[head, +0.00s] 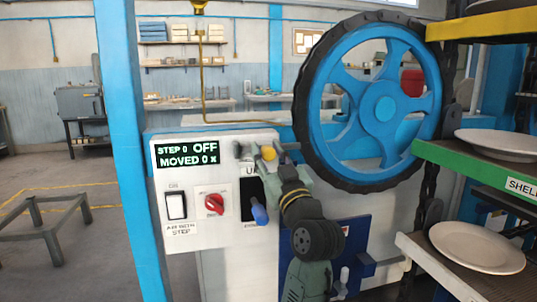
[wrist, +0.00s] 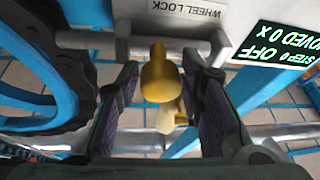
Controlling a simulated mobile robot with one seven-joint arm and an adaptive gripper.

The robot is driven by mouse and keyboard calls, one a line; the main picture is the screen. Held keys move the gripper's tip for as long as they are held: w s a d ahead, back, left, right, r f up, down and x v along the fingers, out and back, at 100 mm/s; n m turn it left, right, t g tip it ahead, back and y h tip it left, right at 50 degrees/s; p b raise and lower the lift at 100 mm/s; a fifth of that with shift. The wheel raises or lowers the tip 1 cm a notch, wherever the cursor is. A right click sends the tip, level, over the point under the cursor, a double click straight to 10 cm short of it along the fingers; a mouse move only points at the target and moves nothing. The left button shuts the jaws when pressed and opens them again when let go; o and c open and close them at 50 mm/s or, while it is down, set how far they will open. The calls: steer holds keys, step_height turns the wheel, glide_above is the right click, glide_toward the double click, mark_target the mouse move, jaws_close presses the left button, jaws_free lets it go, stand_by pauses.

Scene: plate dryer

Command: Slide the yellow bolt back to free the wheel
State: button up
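The yellow bolt knob (head: 269,152) sticks out at the top right of the white control panel, near the wheel's lower left rim. In the wrist view the yellow bolt knob (wrist: 160,76) lies between the two fingers of my gripper (wrist: 164,95). The fingers are open, with a gap showing on each side of the knob. A grey bar runs behind the knob, below the label WHEEL LOCK (wrist: 188,8). In the head view my gripper (head: 284,174) partly covers the bolt's mount. The blue wheel (head: 385,108) with a black rim stands to the right.
The control panel (head: 160,225) has a display reading STEP 0 OFF, MOVED 0 X, a white switch (head: 176,206), a red knob (head: 214,204) and a blue lever (head: 259,212) close to my gripper. Shelves with white plates (head: 476,248) stand at the right.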

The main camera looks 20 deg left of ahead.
mark_target(249, 155)
jaws_close()
stand_by(0.4)
steer(key=shift+s+a, duration=0.65)
steer(key=shift+a, duration=0.3)
steer(key=shift+s+a, duration=0.6)
steer(key=shift+a, duration=0.3)
steer(key=shift+o, duration=2.1)
jaws_free()
steer(key=shift+a, duration=0.1)
